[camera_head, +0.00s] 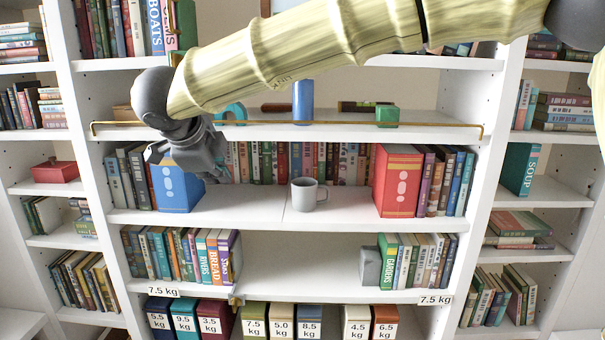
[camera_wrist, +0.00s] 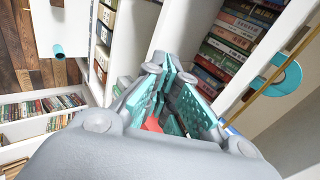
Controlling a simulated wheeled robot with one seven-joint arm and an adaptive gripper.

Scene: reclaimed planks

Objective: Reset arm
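My arm (camera_head: 330,45) reaches across the upper part of the head view, from the top right down to the left. My gripper (camera_head: 217,176) hangs in front of the shelf with the mug, at the right side of a blue box (camera_head: 177,187). I cannot tell whether it touches the box. In the wrist view my gripper (camera_wrist: 168,76) shows its two teal-padded fingers with a gap between them. It looks open, with nothing held between the pads.
A grey mug (camera_head: 304,195) stands right of my gripper, with bare shelf between. A red box (camera_head: 397,181) stands further right. A brass rail (camera_head: 330,124) runs along the shelf above, before a blue cylinder (camera_head: 303,101) and green block (camera_head: 387,115). Weight-labelled boxes (camera_head: 254,322) stand below.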

